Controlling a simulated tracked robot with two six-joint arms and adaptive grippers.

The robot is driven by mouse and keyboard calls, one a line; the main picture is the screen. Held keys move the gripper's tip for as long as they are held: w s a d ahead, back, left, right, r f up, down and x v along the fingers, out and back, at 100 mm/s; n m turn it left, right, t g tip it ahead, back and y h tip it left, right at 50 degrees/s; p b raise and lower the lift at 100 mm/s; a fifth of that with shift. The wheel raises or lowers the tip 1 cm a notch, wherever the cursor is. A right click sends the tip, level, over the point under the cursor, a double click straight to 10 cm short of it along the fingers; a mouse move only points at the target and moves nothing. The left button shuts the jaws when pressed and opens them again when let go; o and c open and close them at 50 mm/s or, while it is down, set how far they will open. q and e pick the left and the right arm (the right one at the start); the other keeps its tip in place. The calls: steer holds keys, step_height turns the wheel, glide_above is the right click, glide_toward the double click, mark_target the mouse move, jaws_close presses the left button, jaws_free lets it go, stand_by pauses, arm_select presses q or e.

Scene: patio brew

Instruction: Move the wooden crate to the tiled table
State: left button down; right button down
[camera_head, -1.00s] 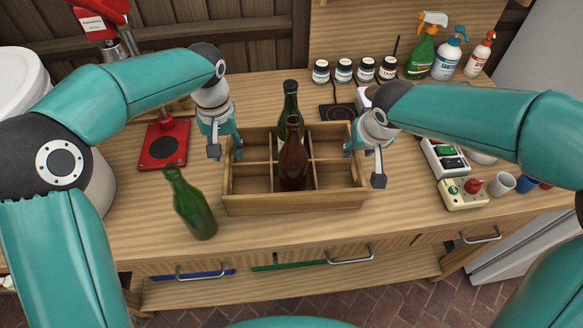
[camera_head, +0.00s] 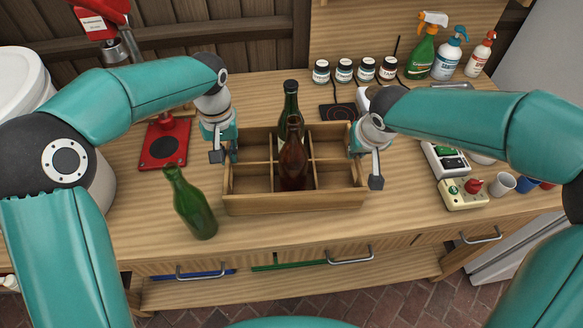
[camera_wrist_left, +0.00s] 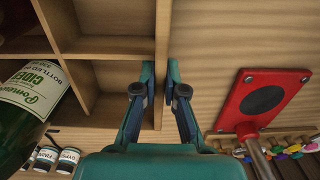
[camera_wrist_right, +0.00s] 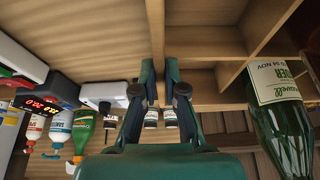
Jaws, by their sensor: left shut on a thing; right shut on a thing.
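The wooden crate (camera_head: 295,201) stands on the wooden workbench, divided into several compartments. A green bottle (camera_head: 290,102) stands in a back compartment and a brown bottle (camera_head: 293,160) in a front one. My left gripper (camera_head: 232,150) is shut on the crate's left end wall; in the left wrist view the fingers (camera_wrist_left: 160,92) straddle that wall. My right gripper (camera_head: 354,142) is shut on the right end wall, which lies between its fingers (camera_wrist_right: 160,90) in the right wrist view. The tiled table is not in view.
Jars (camera_head: 343,70), spray bottles (camera_head: 449,54) and a switch box (camera_head: 463,193) stand behind and to the right.

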arm_select(q)
steer(key=shift+w+r, duration=0.1)
steer(key=shift+r, duration=0.15)
arm_select(e)
steer(key=shift+w+r, duration=0.15)
steer(key=shift+r, duration=0.1)
